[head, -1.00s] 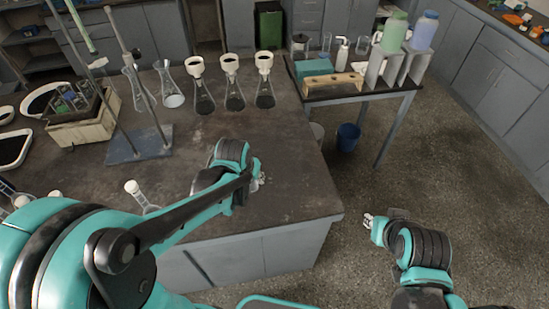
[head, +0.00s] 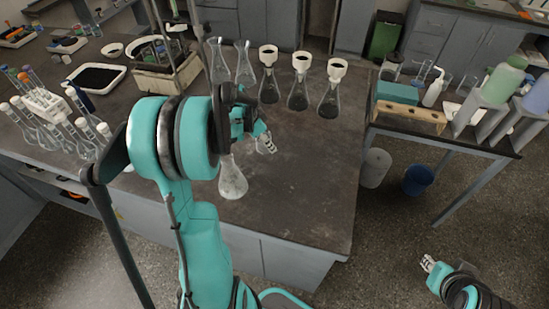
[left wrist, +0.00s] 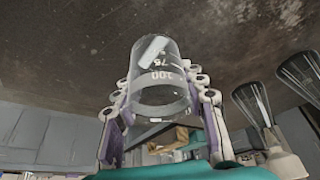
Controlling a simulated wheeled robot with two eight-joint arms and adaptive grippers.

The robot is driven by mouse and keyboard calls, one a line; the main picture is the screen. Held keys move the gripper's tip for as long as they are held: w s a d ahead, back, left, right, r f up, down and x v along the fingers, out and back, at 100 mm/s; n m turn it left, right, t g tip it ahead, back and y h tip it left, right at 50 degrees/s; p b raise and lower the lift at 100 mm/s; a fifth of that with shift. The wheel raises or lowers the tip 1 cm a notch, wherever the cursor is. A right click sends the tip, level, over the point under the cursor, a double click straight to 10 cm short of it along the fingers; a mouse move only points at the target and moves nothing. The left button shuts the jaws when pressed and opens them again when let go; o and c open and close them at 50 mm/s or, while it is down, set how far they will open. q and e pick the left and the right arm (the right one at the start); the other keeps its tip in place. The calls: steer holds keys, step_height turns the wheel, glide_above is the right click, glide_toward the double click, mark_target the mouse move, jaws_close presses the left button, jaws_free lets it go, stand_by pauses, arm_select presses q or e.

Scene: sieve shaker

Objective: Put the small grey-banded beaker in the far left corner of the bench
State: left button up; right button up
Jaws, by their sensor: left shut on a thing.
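The small grey-banded beaker (left wrist: 160,72) is clear glass with white markings and a grey band. In the left wrist view it sits between the fingers of my left gripper (left wrist: 162,103), which is shut on it. In the head view my left gripper (head: 264,140) is over the middle of the bench (head: 300,185), with the beaker mostly hidden by the fingers. I cannot tell its exact height above the surface. My right gripper (head: 429,264) is over the floor at lower right, away from the bench; its opening is too small to judge.
A conical flask (head: 232,180) stands close to my left gripper. Several flasks with white funnels (head: 300,85) stand at the back. A wooden box (head: 165,75), dark-filled tray (head: 97,78) and tube rack (head: 45,103) occupy the left side. The bench's right part is clear.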

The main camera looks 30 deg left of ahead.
arm_select(q)
steer(key=w+a+f+b, duration=0.1)
steer(key=w+a+f, duration=0.1)
steer(key=w+a+f+b, duration=0.1)
steer(key=w+a+f, duration=0.1)
steer(key=a, duration=0.1)
steer(key=w+a+f+b, duration=0.1)
steer(key=w+a+f, duration=0.1)
steer(key=shift+w+a, duration=0.15)
steer(key=shift+a, duration=0.1)
step_height(320, 180, down, 4)
steer(key=shift+f+b, duration=0.15)
steer(key=shift+b, duration=0.8)
steer(key=shift+f, duration=0.1)
steer(key=o, duration=1.1)
steer(key=shift+o, duration=0.2)
